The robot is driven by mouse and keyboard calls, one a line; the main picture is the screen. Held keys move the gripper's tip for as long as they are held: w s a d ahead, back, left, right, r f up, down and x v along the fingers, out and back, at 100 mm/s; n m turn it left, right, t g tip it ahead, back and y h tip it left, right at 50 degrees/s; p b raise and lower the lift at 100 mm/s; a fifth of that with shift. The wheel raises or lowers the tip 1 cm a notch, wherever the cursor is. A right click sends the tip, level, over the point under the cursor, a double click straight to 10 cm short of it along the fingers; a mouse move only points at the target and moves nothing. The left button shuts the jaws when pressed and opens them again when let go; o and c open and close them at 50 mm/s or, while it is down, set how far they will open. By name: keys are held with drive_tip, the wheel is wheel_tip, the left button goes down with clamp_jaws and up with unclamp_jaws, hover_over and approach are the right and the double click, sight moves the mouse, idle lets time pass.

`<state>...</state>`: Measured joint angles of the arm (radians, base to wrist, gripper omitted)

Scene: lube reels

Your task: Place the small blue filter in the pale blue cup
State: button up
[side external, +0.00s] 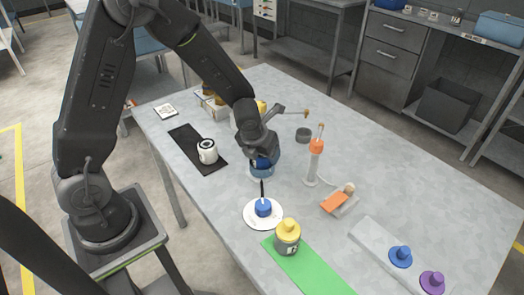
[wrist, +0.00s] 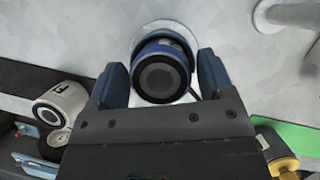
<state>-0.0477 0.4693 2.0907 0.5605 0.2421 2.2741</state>
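The small blue filter (wrist: 185,50), a short blue cylinder with a dark round face, sits between my two fingers in the wrist view. My gripper (wrist: 163,62) appears shut on it, though a thin pale strip shows beside the right finger. In the side view my gripper (side external: 264,157) points down over the pale blue cup (side external: 262,172), with the filter at or just above the cup's opening. Part of the cup's pale rim (wrist: 200,42) shows behind the filter in the wrist view. The fingers and filter hide the cup's inside, so I cannot tell how deep the filter is.
A white plate (side external: 250,218) with a blue piece and black stick is in front of the cup. An orange-topped stand (side external: 314,160) is on the right. A yellow-topped can (side external: 288,238) stands on the green mat (side external: 312,273).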

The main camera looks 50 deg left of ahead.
drive_tip(key=shift+o, duration=0.7)
drive_tip(key=shift+r, duration=0.3)
drive_tip(key=s+d+r+n, duration=0.1)
drive_tip(key=s+r+n, duration=0.4)
drive_tip(key=r+n, duration=0.3)
drive_tip(key=s+d+r+n, duration=0.2)
drive_tip(key=s+r+n, duration=0.35)
drive_tip(key=r, duration=0.45)
drive_tip(key=s+d+r+n+t+h, duration=0.1)
drive_tip(key=s+d+r+n, duration=0.1)
drive_tip(key=s+n, duration=0.8)
drive_tip(key=r+n, duration=0.1)
drive_tip(key=n, duration=0.7)
drive_tip(key=shift+s+r+h, duration=0.15)
drive_tip(key=shift+r+h, duration=0.25)
drive_tip(key=shift+c, duration=0.4)
